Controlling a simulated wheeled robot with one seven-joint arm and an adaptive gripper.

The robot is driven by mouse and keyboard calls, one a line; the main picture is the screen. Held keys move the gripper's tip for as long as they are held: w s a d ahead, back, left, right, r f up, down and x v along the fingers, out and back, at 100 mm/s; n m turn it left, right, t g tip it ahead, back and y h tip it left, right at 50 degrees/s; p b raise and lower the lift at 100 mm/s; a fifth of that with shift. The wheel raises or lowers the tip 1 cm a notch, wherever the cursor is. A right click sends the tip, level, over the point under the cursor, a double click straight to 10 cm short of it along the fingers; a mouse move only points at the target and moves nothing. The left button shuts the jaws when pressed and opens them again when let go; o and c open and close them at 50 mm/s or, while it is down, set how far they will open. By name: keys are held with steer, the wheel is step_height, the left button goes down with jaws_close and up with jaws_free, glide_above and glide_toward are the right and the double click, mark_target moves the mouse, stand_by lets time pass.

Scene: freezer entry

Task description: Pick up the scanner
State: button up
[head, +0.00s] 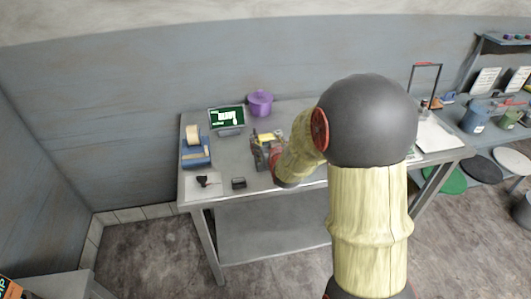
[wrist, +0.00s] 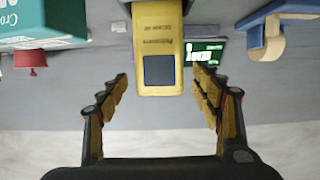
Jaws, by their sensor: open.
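The scanner (wrist: 158,28) is a yellow handheld body with small dark print and a dark square panel. It fills the upper middle of the wrist view. My gripper (wrist: 157,80) is open, with one yellow-padded finger on each side of the scanner's panel end. Gaps show between the scanner and both fingers, so nothing is gripped. In the head view, my gripper (head: 264,150) is low over the metal table (head: 222,190). A yellow patch of the scanner (head: 267,137) shows there, partly hidden by my gripper.
A blue tape dispenser (head: 196,155), a green-screened terminal (head: 227,118) and a purple pot (head: 260,103) stand near. A small black block (head: 238,183) lies by the front edge. A large green box (wrist: 40,24) is at the wrist view's upper left.

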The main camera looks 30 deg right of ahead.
steer(key=shift+x, duration=0.8)
jaws_close()
stand_by(0.5)
